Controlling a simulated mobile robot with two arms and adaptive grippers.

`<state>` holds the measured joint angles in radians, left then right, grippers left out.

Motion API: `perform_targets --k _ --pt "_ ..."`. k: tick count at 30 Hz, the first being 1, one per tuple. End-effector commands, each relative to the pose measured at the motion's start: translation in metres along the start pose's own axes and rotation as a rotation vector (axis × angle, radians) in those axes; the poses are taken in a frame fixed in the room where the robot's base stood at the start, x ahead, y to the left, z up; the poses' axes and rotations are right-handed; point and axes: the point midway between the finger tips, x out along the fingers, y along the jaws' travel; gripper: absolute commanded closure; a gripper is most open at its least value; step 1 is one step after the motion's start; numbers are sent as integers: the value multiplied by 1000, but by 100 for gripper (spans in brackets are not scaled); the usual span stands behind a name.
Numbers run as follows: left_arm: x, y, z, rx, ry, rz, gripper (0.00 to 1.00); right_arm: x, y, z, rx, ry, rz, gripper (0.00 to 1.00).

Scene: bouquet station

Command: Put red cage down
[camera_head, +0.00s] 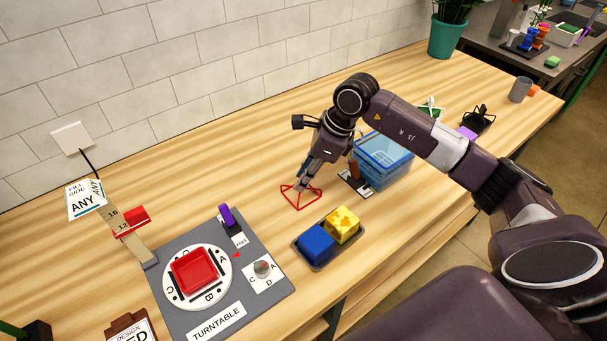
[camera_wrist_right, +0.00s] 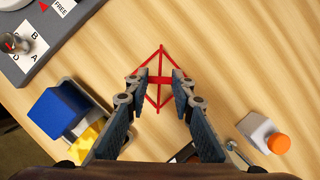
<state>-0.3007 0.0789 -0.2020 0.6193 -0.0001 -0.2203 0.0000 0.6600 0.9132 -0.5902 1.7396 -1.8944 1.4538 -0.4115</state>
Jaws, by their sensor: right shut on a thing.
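The red cage (camera_head: 301,202) is a thin red wire frame at the middle of the wooden table in the head view. It also shows in the right wrist view (camera_wrist_right: 160,81), between my right fingertips. My right gripper (camera_head: 302,185) points down and is shut on the cage's crossbar; it shows in the right wrist view too (camera_wrist_right: 157,90). The cage is at or just above the tabletop; I cannot tell if it touches. My left gripper is not in view.
A grey turntable board (camera_head: 256,310) with a red square dish (camera_head: 194,271) stands at left. A tray (camera_head: 318,268) holding a blue block and a yellow sponge lies in front. A blue clear bin (camera_head: 383,162) stands right of the gripper. Bare wood surrounds the cage.

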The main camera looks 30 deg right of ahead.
Motion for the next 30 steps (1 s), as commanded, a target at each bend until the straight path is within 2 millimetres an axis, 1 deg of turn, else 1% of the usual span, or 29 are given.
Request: perform_targets --k 5,6,10,18,22,23,26,30 --pt "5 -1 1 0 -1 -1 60 4 0 -2 0 0 0 94" --pt "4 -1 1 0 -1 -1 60 3 0 -1 0 0 0 75" --pt "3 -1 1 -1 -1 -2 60 2 0 -1 0 0 0 61" --pt "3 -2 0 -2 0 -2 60 2 0 -1 0 0 0 60" --pt "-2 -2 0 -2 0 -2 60 -3 0 1 0 0 0 60" --pt "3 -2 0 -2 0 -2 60 -5 -1 0 0 -1 -3 60" --pt "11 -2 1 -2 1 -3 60 -21 -2 -1 -1 -1 -6 60" --pt "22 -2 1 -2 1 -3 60 -52 -2 -1 -1 -2 -6 60"
